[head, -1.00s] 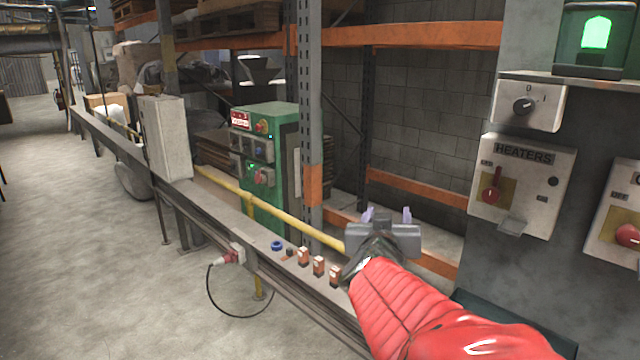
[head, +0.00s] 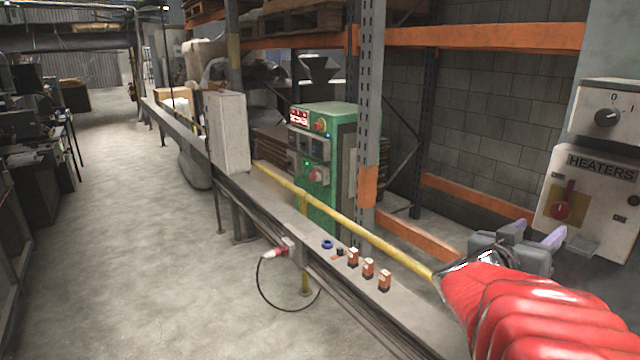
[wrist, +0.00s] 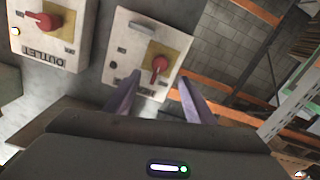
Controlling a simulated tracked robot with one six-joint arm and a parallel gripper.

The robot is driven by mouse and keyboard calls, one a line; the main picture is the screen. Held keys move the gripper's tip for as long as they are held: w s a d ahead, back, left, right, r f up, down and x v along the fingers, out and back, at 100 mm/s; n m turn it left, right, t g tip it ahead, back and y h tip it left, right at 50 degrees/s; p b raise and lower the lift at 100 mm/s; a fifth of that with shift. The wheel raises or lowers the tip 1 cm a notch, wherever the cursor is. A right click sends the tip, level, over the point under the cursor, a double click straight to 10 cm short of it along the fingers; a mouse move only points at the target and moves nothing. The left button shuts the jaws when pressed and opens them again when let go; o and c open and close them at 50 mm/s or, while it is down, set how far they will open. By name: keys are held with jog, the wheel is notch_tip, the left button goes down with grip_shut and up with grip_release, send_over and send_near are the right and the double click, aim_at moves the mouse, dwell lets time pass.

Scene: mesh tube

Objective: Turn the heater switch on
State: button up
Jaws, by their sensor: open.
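The heater switch (head: 563,206) is a red rotary handle on a yellow plate, on a pale box labelled HEATERS (head: 598,218) at the right. Its handle points up in the head view. In the wrist view, which is upside down, the switch (wrist: 159,66) hangs between my fingers' tips in the picture. The round lamp (head: 633,200) on the box looks dark. My gripper (head: 537,233) is open and empty, with two pale purple fingers pointing toward the box. It is in front of the box, lower left of it in the picture, and appears apart from the switch.
A grey box with a black knob (head: 607,117) is above the HEATERS box. An OUTLET box (wrist: 50,42) with a red switch and lit yellow lamp is beside it. A small metal tab (head: 584,246) sticks out below. Orange rack beams (head: 478,197) stand to the left.

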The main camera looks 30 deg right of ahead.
aim_at(559, 214)
jog(key=d, duration=0.4)
jog(key=w+d, duration=0.1)
jog(key=d, duration=0.3)
jog(key=w+d, duration=0.1)
jog(key=d, duration=0.3)
jog(key=shift+d, duration=0.3)
jog(key=shift+c, duration=0.2)
